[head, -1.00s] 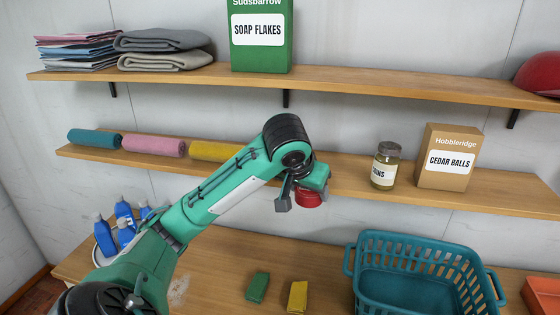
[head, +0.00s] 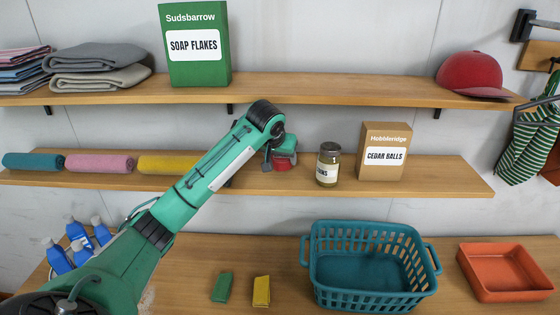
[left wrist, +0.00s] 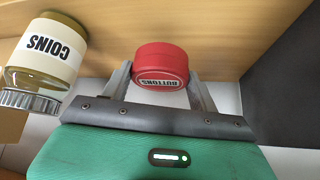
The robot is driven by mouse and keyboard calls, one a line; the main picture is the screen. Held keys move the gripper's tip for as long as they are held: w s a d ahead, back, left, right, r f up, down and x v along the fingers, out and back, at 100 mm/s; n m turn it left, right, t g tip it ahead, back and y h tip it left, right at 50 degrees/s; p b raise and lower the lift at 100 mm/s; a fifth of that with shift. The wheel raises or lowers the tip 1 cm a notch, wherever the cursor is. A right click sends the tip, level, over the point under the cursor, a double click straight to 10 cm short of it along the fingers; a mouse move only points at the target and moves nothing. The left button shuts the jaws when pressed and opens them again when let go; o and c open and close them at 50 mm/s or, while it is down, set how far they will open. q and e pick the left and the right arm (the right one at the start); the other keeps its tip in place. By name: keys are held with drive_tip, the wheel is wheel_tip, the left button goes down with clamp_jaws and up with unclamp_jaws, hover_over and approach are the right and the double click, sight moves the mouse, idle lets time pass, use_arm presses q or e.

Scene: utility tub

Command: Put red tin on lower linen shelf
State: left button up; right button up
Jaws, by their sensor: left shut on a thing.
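The red tin (head: 282,164), labelled BUTTONS, is held in my left gripper (head: 281,158) at the lower shelf (head: 260,180), left of the coins jar. In the left wrist view the red tin (left wrist: 160,66) sits between the two fingers of my left gripper (left wrist: 160,80), which are shut on it. The shelf's wood lies close beyond the tin there; I cannot tell whether the tin touches it. My right gripper is not in view.
A coins jar (head: 328,165) and a cedar balls box (head: 385,151) stand right of the tin. Rolled towels (head: 100,164) lie to the left. The upper shelf (head: 330,88) is overhead. A teal basket (head: 372,270) and an orange tray (head: 505,275) are below.

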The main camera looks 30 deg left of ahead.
sight(280, 166)
use_arm(q)
wheel_tip(280, 166, down, 2)
drive_tip(key=shift+f+p, duration=0.1)
drive_tip(key=shift+p, duration=0.95)
drive_tip(key=shift+f, duration=0.65)
drive_tip(key=shift+f, duration=0.15)
drive_tip(key=o, duration=1.1)
drive_tip(key=shift+c, duration=0.2)
